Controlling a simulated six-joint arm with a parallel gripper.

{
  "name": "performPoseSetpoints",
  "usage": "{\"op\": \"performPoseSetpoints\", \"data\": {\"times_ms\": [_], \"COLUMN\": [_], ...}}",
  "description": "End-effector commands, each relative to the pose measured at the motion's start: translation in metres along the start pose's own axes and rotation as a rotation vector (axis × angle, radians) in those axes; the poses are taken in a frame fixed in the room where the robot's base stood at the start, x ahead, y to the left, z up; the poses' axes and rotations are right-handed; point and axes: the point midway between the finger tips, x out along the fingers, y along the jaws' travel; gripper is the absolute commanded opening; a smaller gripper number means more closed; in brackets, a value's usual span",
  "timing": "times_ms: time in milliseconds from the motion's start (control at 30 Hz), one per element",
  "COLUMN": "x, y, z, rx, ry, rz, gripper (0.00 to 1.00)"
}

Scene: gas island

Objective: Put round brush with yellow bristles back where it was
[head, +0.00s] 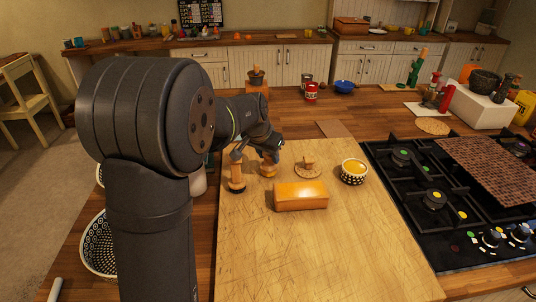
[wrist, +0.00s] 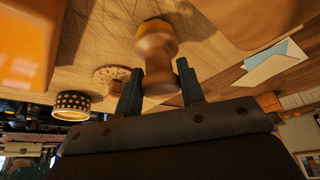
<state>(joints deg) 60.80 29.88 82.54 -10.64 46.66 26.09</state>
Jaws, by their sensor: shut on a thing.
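My gripper (head: 271,152) is low over the left part of the wooden board (head: 330,245). In the head view this piece (head: 267,169) is upright at the board. A similar wooden piece (head: 237,181) stands close by on the left. A round flat disc with a wooden knob (head: 308,169) lies to the right.
An orange block (head: 301,197) lies in front of the gripper. A dotted bowl with yellow contents (head: 354,172) stands to the right, with the black gas hob (head: 425,215) beyond. A patterned bowl (head: 97,244) is at the left. The board's front is clear.

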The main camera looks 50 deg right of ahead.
Motion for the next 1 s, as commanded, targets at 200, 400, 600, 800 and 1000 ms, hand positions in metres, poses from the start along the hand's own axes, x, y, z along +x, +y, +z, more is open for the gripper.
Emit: {"op": "performPoseSetpoints", "data": {"times_ms": [200, 400, 600, 800, 1000], "x": [0.003, 0.003, -0.004, -0.038, -0.082], "y": [0.0, 0.0, 0.0, 0.0, 0.0], "z": [0.001, 0.001, -0.001, -0.001, -0.001], "rx": [0.0, 0.0, 0.0, 0.001, 0.001], "ry": [0.0, 0.0, 0.001, 0.003, 0.002], "rz": [0.0, 0.0, -0.001, -0.002, -0.001], "gripper": [0.54, 0.58, 0.58, 0.58, 0.58]}}
